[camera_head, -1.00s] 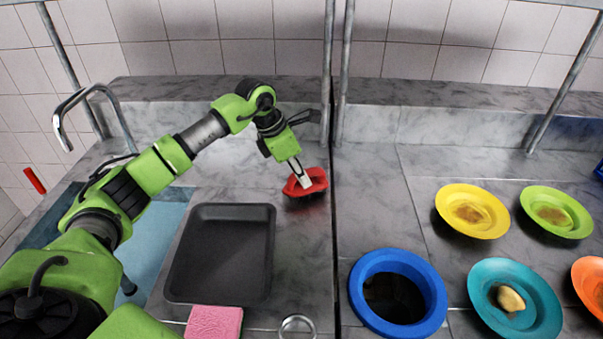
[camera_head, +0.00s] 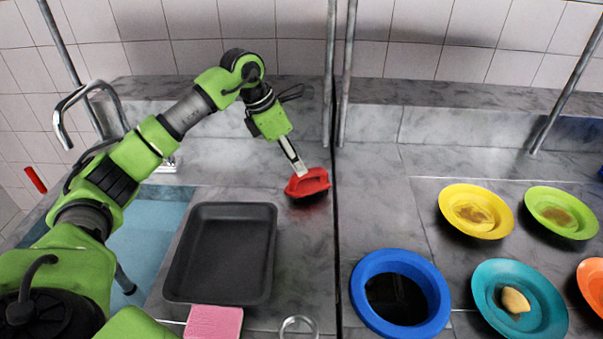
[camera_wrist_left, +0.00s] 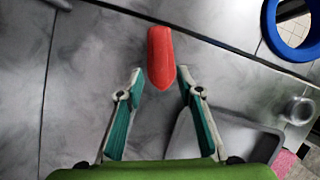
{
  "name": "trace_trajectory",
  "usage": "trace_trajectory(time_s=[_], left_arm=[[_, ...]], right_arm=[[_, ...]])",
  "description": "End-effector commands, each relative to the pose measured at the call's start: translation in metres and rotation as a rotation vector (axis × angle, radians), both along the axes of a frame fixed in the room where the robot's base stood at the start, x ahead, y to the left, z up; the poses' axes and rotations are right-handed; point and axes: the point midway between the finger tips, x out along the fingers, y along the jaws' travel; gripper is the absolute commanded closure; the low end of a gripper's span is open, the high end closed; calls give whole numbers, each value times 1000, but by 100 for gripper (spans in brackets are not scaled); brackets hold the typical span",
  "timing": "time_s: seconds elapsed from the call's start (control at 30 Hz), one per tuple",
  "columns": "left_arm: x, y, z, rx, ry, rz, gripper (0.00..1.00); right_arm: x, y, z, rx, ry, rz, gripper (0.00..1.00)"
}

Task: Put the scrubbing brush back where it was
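The red scrubbing brush (camera_head: 307,183) rests on the grey marble counter, behind and right of the black tray, close to the dark seam between the counters. It also shows in the left wrist view (camera_wrist_left: 160,52), just ahead of the fingers, its pointed near end between the fingertips in the picture. My left gripper (camera_head: 299,169) is just above and behind the brush. In the left wrist view its two fingers (camera_wrist_left: 160,76) are spread apart with a gap on each side of the brush. My right gripper is not in view.
A black tray (camera_head: 181,285) lies in front of the brush, with a pink sponge (camera_head: 214,322) and a clear round glass (camera_head: 299,327) nearer. A sink (camera_head: 150,235) is at left. A blue-rimmed opening (camera_head: 437,300) and several colourful plates with food are at right. Upright poles stand behind.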

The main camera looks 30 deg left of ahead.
Motion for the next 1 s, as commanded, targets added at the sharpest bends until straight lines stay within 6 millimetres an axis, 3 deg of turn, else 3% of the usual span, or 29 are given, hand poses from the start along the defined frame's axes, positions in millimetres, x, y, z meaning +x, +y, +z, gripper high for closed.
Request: trace_trajectory(time_s=[0.2, 0.33, 1.0], left_arm=[[-11, 10, 38, 0, -3, 1, 66], [-15, 14, 50, 0, -1, 0, 66], [-17, 15, 55, 1, 1, 0, 66]], right_arm=[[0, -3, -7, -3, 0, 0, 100], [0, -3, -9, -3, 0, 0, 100], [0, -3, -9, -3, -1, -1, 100]])
